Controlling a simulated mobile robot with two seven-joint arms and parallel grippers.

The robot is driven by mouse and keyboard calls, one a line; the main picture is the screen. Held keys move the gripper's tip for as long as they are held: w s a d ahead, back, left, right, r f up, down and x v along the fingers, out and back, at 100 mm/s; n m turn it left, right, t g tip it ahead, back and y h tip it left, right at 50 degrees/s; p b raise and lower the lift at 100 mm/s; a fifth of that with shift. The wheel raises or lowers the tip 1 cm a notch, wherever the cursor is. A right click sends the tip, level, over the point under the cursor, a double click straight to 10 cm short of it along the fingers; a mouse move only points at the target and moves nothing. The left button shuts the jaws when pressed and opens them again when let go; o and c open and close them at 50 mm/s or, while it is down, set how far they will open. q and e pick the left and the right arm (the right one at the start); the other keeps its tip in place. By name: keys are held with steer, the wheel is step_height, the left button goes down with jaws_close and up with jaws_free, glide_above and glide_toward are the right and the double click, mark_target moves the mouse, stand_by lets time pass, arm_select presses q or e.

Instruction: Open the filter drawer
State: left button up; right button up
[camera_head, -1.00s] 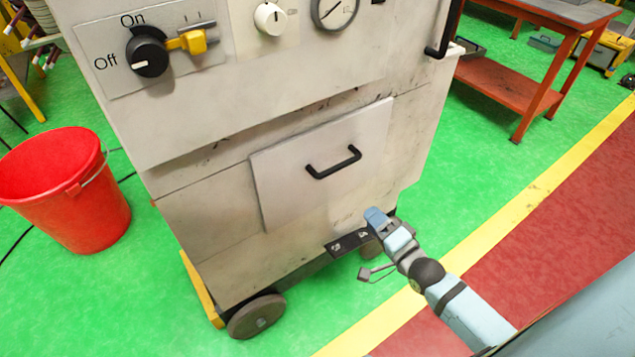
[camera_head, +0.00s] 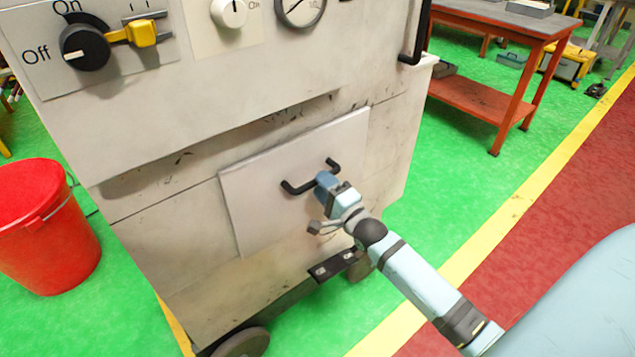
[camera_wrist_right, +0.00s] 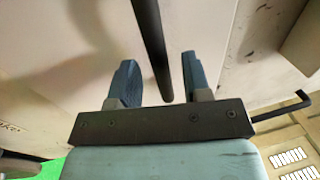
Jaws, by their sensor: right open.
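The filter drawer front (camera_head: 265,205) is a pale, scuffed panel low on the machine, and it looks shut. Its black bar handle (camera_head: 298,188) is partly hidden behind my right gripper (camera_head: 325,181) in the head view. In the right wrist view the handle (camera_wrist_right: 152,45) runs down between the two blue fingers of my right gripper (camera_wrist_right: 157,75). The fingers are apart, one on each side of the bar, with a visible gap to each. My left gripper is not in view.
The machine body (camera_head: 200,110) carries a black on-off knob (camera_head: 85,48) above. A red bucket (camera_head: 45,225) stands on the green floor at left. An orange-red table (camera_head: 500,40) stands at back right. Green floor is free right of the machine.

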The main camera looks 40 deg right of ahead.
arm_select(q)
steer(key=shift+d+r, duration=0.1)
arm_select(e)
steer(key=shift+x, duration=1.2)
jaws_close()
